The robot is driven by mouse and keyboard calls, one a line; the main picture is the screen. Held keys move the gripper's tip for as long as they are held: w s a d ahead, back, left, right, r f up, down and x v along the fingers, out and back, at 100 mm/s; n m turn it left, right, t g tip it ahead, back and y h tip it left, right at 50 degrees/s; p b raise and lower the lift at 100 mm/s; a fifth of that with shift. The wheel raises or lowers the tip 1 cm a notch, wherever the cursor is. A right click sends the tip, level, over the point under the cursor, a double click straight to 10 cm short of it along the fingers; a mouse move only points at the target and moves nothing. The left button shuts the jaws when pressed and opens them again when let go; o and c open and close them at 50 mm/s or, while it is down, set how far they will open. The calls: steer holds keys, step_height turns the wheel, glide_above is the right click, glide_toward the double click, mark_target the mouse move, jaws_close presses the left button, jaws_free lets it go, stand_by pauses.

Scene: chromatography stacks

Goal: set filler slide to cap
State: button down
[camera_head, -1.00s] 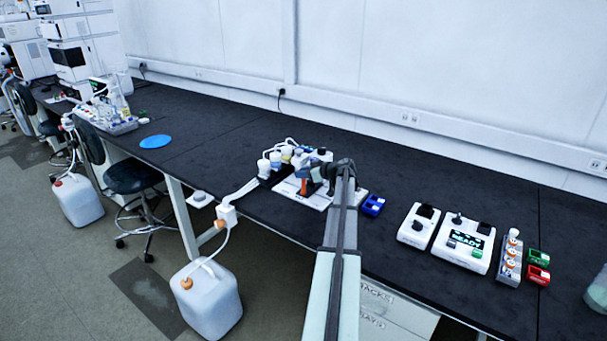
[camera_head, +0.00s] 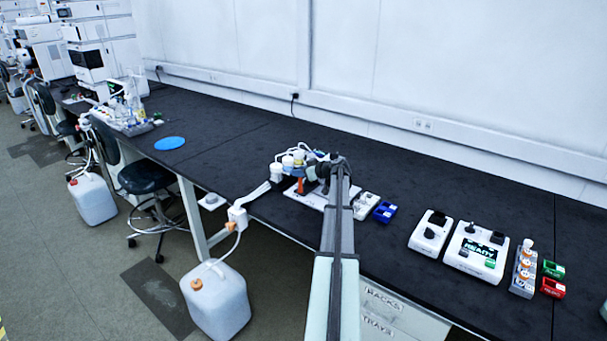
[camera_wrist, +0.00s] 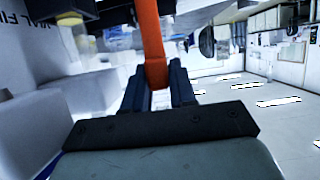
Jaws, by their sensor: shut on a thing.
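The filler (camera_head: 305,198) is a white-based device on the black bench, largely covered by my arm. An orange upright handle (camera_head: 300,186) shows at its left part; I take it for the slide's handle. In the wrist view the same orange handle (camera_wrist: 152,45) runs down between my fingers. My gripper (camera_wrist: 158,90) is shut on its lower end. In the head view my gripper (camera_head: 318,172) is at the filler, just right of the handle. The cap station and any vial cannot be made out.
A blue rack (camera_head: 384,211) sits right of the filler. Farther right are two white devices (camera_head: 431,232) (camera_head: 476,252), a vial rack (camera_head: 524,270), and green (camera_head: 553,269) and red (camera_head: 552,288) holders. A blue disc (camera_head: 170,143) lies left. Bare bench lies behind.

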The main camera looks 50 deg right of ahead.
steer(key=c, duration=1)
jaws_free()
steer(key=shift+w, duration=0.25)
steer(key=shift+s, duration=0.2)
steer(key=v, duration=1.3)
steer(key=shift+s, duration=0.2)
steer(key=shift+r, duration=0.1)
